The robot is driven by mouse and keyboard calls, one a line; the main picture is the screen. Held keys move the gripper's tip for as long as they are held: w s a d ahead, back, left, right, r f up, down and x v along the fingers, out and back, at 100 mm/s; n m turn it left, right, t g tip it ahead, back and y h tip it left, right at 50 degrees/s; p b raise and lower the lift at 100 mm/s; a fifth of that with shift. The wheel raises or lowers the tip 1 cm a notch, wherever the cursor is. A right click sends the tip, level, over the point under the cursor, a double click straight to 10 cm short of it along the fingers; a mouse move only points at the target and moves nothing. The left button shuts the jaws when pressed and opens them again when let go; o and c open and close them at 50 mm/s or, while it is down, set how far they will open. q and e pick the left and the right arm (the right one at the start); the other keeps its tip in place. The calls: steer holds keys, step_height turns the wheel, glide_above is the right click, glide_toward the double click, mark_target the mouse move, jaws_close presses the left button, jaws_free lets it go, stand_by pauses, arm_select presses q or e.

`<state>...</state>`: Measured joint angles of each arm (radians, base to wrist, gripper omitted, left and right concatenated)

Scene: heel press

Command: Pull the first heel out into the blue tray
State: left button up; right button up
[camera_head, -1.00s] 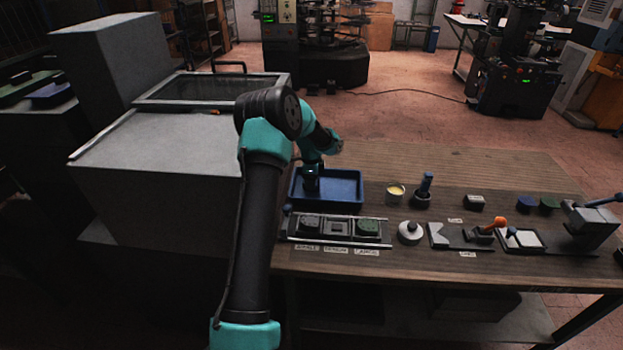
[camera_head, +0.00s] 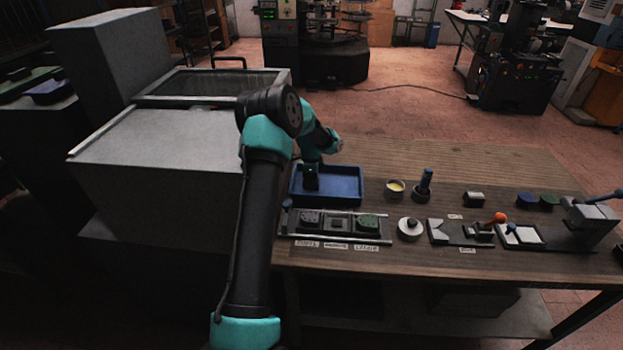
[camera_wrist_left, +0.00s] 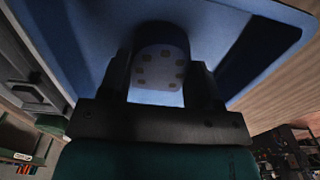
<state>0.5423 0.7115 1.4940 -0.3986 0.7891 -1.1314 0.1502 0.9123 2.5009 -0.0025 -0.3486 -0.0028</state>
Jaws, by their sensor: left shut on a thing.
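The blue tray (camera_head: 343,185) lies on the wooden table, just right of the grey machine. My left gripper (camera_head: 311,185) is over the left part of the tray. In the left wrist view the fingers (camera_wrist_left: 160,85) are shut on a rounded heel (camera_wrist_left: 162,60), whose pale face has several dark dots. The blue tray (camera_wrist_left: 85,40) fills the background behind it. I cannot tell whether the heel touches the tray floor. In the head view the gripper hides the heel. My right gripper is not in view.
A fixture (camera_head: 337,226) with labelled slots stands in front of the tray. To its right are a white round item (camera_head: 410,228), a yellow-filled cup (camera_head: 396,189) and a blue-handled tool (camera_head: 425,181). The grey machine (camera_head: 165,160) borders the left.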

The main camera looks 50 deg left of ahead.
arm_select(q)
steer(key=o, duration=1.2)
steer(key=shift+o, duration=0.2)
steer(key=shift+r, duration=0.1)
steer(key=shift+r, duration=3.4)
steer(key=shift+d, duration=0.1)
